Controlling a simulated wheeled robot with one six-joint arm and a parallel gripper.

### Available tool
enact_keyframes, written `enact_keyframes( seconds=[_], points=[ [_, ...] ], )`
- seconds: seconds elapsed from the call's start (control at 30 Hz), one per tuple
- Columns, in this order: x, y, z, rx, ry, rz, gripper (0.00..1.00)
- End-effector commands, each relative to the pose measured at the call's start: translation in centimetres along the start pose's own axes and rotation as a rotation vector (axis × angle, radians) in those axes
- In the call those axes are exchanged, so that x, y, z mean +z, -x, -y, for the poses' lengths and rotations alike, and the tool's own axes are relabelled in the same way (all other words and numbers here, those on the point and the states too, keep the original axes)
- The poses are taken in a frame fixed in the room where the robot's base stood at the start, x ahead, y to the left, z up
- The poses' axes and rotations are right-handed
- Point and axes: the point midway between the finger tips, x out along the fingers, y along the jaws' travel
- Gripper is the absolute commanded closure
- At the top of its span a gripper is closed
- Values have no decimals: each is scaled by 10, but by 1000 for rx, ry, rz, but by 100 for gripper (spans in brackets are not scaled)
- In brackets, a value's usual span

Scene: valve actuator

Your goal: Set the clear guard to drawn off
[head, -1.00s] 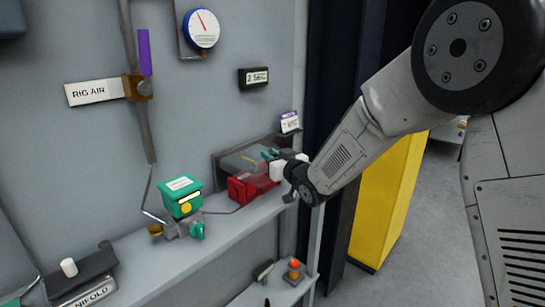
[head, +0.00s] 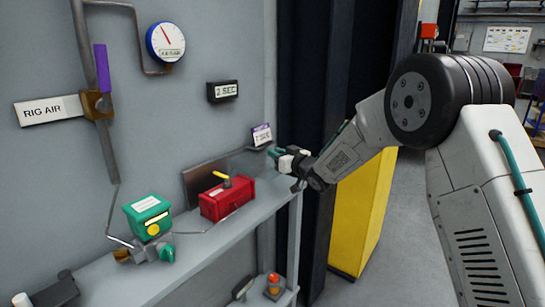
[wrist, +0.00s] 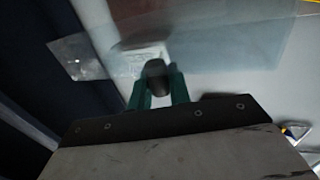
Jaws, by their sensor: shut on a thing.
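The clear guard (head: 245,161) is a faint see-through panel in the head view, behind and above the red box (head: 228,200). The red box with its yellow lever (head: 222,180) stands on the shelf and its front looks uncovered. My gripper (head: 273,151) is at the guard's right end, up and right of the box. In the wrist view the teal fingers of my gripper (wrist: 157,85) are shut on a dark knob (wrist: 156,78), and the clear guard (wrist: 230,42) spreads beyond them. The guard's exact edges are hard to make out.
A dark plate (head: 198,183) stands behind the red box. A small label stand (head: 262,135) is close to my gripper. The green-topped actuator (head: 149,217) sits left on the grey shelf (head: 215,243). A yellow cabinet (head: 360,215) stands right, below my arm.

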Motion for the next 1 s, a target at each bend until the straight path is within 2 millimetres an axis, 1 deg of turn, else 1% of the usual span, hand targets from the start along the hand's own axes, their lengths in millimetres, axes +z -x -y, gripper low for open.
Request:
enact_keyframes(
  seconds=[0.27, 0.3, 0.33, 0.37, 0.6, 0.7, 0.77, 1.0],
  points=[
    [0, 0, 0, 0, 0, 1, 100],
    [0, 0, 0, 0, 0, 1, 73],
    [0, 0, 0, 0, 0, 0, 64],
    [0, 0, 0, 0, 0, 0, 61],
    [0, 0, 0, 0, 0, 0, 61],
    [0, 4, 0, 0, 0, 0, 61],
    [0, 11, 0, 1, 0, 1, 61],
    [0, 52, -1, 3, -1, 1, 61]
  ],
)
